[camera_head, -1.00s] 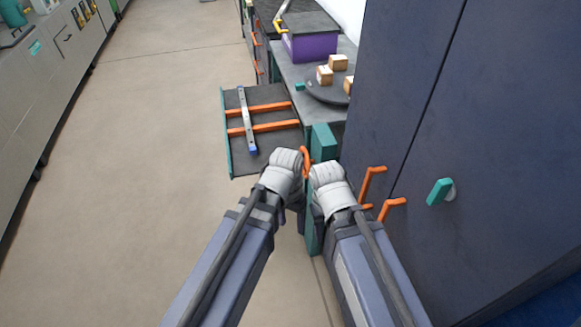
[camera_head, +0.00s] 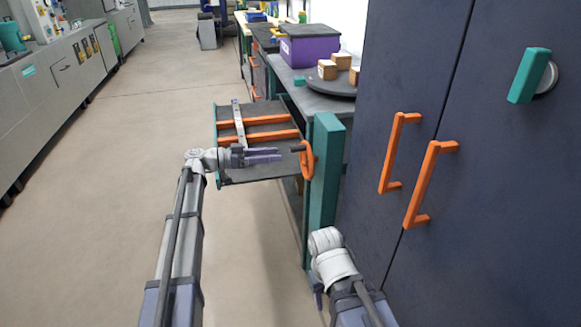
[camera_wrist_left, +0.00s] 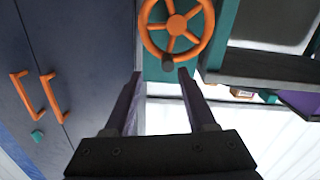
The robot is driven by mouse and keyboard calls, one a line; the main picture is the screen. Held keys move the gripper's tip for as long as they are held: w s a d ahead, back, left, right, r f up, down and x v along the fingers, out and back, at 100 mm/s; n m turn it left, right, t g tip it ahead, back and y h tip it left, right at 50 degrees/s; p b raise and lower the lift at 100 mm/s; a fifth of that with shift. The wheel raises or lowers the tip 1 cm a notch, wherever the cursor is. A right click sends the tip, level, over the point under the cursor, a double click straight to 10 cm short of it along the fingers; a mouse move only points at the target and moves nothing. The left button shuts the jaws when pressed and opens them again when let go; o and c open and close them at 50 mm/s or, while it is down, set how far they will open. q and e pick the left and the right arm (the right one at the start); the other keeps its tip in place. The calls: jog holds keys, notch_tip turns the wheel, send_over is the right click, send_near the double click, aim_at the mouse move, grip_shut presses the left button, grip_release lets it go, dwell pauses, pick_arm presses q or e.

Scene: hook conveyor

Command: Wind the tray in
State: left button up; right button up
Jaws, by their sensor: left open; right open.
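The tray (camera_head: 262,172) is a dark pull-out shelf with orange strips and a teal front edge. It sticks out left from the grey bench. An orange handwheel (camera_head: 307,159) sits on a teal post (camera_head: 326,190) beside it; the left wrist view shows its spokes and a dark knob (camera_wrist_left: 168,63) at the lower rim. My left gripper (camera_head: 281,155) is open, just left of the wheel, and points at it. In the wrist view its empty fingers (camera_wrist_left: 160,74) lie either side of the knob, short of it. My right gripper (camera_head: 318,287) is low by the post, its fingers mostly hidden.
A silver bar (camera_head: 237,125) lies across the tray. A dark blue cabinet (camera_head: 400,80) with orange handles stands close on the right. A round plate with wooden blocks (camera_head: 327,69) and a purple box (camera_head: 310,50) sit on the bench. The floor at left is clear.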

pick_arm(q)
jog(key=shift+t+h, duration=0.3)
jog(key=shift+w+x, duration=0.2)
jog(key=shift+x, duration=0.95)
jog(key=shift+w+x, duration=0.15)
jog(key=shift+x, duration=0.95)
jog(key=shift+w+x, duration=0.2)
jog(key=shift+x, duration=0.95)
jog(key=shift+a, duration=0.2)
grip_shut()
